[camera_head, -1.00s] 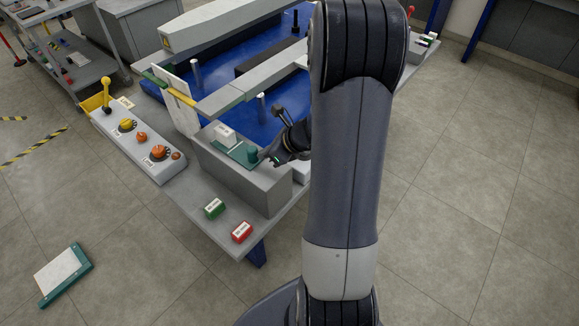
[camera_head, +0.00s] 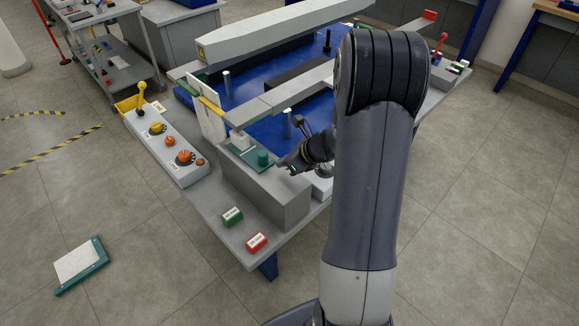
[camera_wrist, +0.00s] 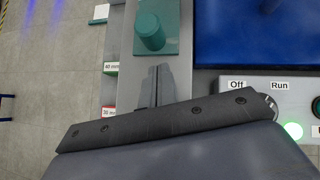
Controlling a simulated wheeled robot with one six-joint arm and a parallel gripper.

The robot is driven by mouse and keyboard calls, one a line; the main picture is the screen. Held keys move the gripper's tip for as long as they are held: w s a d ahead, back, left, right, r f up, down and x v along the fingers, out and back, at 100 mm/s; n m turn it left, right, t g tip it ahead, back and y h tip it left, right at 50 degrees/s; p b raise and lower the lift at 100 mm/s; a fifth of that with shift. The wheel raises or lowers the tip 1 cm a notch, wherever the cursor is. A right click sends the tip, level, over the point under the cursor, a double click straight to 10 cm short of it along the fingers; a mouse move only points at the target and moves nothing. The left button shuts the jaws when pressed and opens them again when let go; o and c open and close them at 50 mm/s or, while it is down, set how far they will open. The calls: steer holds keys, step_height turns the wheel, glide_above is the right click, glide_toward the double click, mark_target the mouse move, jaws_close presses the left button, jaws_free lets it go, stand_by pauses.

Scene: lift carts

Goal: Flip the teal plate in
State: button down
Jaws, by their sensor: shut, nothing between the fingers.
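The teal plate (camera_head: 248,157) lies on a grey block (camera_head: 268,196) at the near corner of the machine table. A teal round knob (camera_head: 263,157) stands up from it. In the wrist view the plate (camera_wrist: 172,44) and the knob (camera_wrist: 150,30) are at the top, partly cut off by the frame. My gripper (camera_head: 279,165) is just right of the knob in the head view. In the wrist view its shut, empty fingers (camera_wrist: 155,72) point at the plate, below the knob and apart from it.
A control panel (camera_head: 170,140) with knobs and a yellow lever is left of the block. Green (camera_head: 232,216) and red (camera_head: 256,242) labelled blocks lie on the table's near edge. In the wrist view, an Off/Run panel (camera_wrist: 256,100) with a lit green light is right of my fingers.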

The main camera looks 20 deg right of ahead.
steer(key=v, duration=1)
steer(key=shift+s+d, duration=0.2)
steer(key=shift+s, duration=0.2)
glide_toward(268, 161)
steer(key=f, duration=0.3)
steer(key=shift+s+d, duration=0.15)
steer(key=shift+s, duration=0.2)
steer(key=w+a, duration=0.1)
steer(key=w+a+f, duration=0.1)
steer(key=w, duration=0.1)
steer(key=shift+w+a, duration=0.2)
steer(key=shift+w, duration=0.1)
steer(key=shift+w+a, duration=0.2)
steer(key=shift+w, duration=0.05)
steer(key=shift+r, duration=0.1)
